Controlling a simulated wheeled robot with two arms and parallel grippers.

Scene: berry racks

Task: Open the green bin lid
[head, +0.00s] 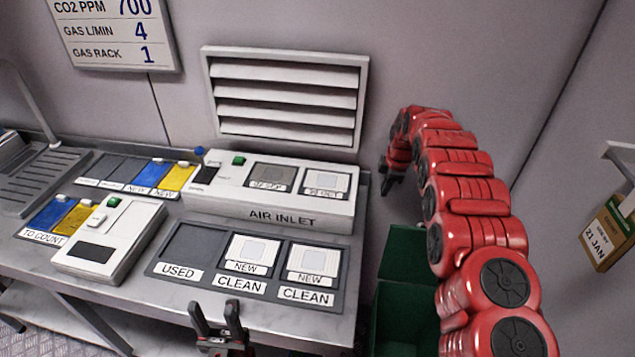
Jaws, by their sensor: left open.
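The green bin (402,260) stands at the right end of the steel bench, partly hidden behind my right arm. A flat green panel shows at its top, with a darker green area below it. I cannot tell whether this panel is a raised lid or an inside wall. My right gripper (388,177) is above and behind the bin, near the wall, apart from the green panel. Its fingers are small and dark, and I cannot tell how they stand. My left gripper (218,322) is open and empty at the front edge of the bench, left of the bin.
The bench holds a white air inlet unit (275,215), a grey tray (180,268) with labelled slots, and a white device (120,215). A louvred vent (285,97) is on the wall behind.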

